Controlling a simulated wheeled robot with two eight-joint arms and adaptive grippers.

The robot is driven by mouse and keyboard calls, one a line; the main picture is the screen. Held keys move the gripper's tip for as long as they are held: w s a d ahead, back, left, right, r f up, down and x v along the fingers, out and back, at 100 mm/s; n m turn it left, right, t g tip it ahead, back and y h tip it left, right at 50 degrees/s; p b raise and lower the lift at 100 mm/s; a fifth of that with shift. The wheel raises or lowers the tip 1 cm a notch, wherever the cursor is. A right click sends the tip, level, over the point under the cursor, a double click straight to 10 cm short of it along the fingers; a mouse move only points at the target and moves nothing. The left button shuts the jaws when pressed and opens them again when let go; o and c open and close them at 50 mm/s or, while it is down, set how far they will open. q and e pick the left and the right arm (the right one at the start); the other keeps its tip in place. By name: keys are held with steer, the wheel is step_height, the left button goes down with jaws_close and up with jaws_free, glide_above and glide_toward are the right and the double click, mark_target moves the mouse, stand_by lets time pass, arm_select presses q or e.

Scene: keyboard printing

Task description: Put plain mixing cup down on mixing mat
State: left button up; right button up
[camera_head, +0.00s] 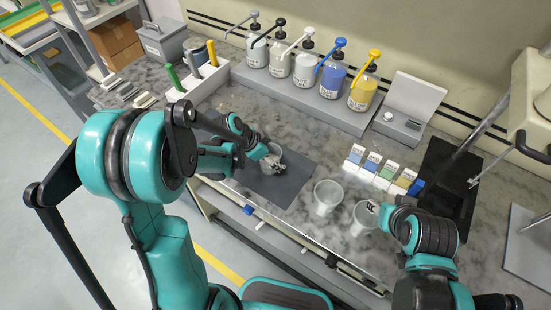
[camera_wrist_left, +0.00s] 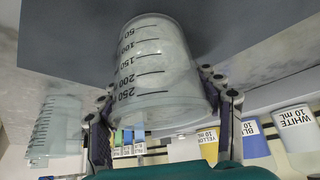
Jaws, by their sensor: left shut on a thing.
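In the left wrist view the clear cup (camera_wrist_left: 155,70) with black volume marks sits between the fingers (camera_wrist_left: 160,115) of my left gripper, against the grey mat (camera_wrist_left: 80,35). Whether its base touches the mat I cannot tell. My right gripper (camera_head: 373,207) is by a clear cup (camera_head: 364,218) at the counter's front; its fingers are too small to read.
Another clear cup (camera_head: 328,198) stands right of the mat. Small labelled boxes (camera_head: 382,170) stand behind it. Several pump bottles (camera_head: 305,68) line the back shelf. A white holder (camera_head: 198,82) with coloured-handled tools is at the left. The mat's front part is bare.

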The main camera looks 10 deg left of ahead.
arm_select(q)
steer(key=shift+f, duration=0.1)
steer(key=o, duration=1.4)
